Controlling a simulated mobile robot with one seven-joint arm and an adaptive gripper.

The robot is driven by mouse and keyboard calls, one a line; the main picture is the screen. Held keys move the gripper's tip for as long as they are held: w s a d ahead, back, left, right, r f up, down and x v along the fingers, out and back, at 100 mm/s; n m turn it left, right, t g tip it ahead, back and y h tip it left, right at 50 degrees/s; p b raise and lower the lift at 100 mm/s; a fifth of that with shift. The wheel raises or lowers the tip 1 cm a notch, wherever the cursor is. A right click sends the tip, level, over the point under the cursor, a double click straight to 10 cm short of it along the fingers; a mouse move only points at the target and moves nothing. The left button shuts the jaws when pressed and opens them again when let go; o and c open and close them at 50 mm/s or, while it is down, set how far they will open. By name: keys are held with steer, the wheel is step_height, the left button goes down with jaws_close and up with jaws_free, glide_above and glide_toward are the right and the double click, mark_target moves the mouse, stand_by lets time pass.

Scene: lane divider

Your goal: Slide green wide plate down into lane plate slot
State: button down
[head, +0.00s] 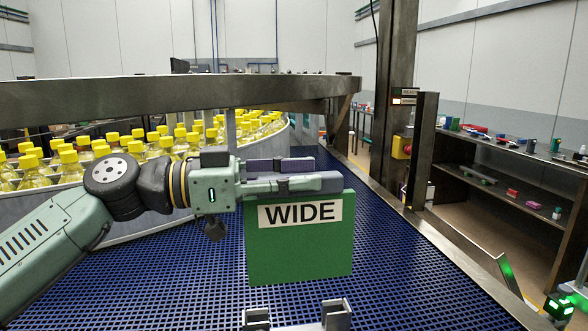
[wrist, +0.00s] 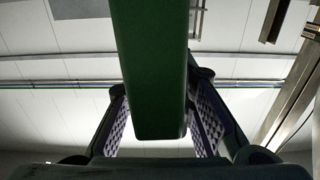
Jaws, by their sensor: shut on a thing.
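The green wide plate (head: 300,245), with a white label reading WIDE, hangs upright above the blue mesh conveyor in the head view. My gripper (head: 305,175) comes in from the left and is shut on the plate's top edge, one finger on each face. In the wrist view the green plate (wrist: 155,70) runs between the two textured finger pads. The lane plate slot appears to be the pair of grey metal brackets (head: 337,314) at the bottom of the head view. They stand below and nearer than the plate, apart from it; their lower parts are cut off.
The blue mesh conveyor (head: 390,265) is clear around the plate. A metal post (head: 425,150) and side rail stand at right, with shelves (head: 500,155) beyond.

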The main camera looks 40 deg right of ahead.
mark_target(295, 217)
steer(key=shift+a, duration=0.1)
stand_by(0.3)
steer(key=shift+a, duration=0.1)
steer(key=shift+f+b, duration=1.7)
steer(key=shift+f, duration=1.2)
steer(key=shift+f+b, duration=1.2)
steer(key=shift+f, duration=1.8)
steer(key=c, duration=1.3)
jaws_free()
steer(key=shift+f, duration=0.1)
steer(key=shift+a, duration=0.1)
steer(key=v, duration=1.2)
